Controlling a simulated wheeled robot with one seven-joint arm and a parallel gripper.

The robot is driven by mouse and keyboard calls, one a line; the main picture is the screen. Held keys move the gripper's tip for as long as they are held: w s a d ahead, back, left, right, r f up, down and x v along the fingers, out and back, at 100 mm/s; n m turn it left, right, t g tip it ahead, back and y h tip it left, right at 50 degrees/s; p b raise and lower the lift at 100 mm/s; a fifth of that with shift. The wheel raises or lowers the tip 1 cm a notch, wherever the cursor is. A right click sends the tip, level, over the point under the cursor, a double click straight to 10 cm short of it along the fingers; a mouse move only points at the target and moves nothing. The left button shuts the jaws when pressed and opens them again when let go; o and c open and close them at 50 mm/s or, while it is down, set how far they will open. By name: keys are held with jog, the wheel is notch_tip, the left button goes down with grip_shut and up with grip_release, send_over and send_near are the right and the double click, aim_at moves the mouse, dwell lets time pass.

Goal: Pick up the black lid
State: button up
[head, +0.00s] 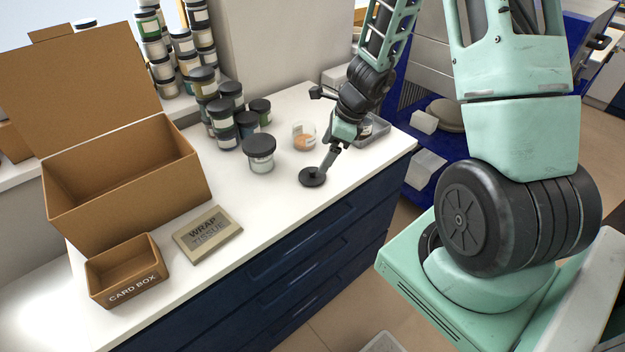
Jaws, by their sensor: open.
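The black lid (311,179) lies flat on the white countertop, right of a clear jar with a black cap. My gripper (324,172) reaches down from the upper right, with its fingertips at the lid. The gripper is open. I cannot tell from this view whether the fingers touch the lid or stand around its knob.
A black-capped jar (261,154) stands left of the lid, and an open jar with orange contents (304,136) stands behind it. Several stacked jars (222,118) are further back. A wrap tissue pack (208,235), a small card box (126,270) and a large open carton (127,185) are left.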

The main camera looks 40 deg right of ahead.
aim_at(316, 170)
jog(key=b+x, duration=0.2)
jog(key=x, duration=0.5)
jog(key=shift+s+a+f, duration=0.1)
jog(key=shift+a+f, duration=0.05)
jog(key=shift+f, duration=0.05)
jog(key=c, duration=1)
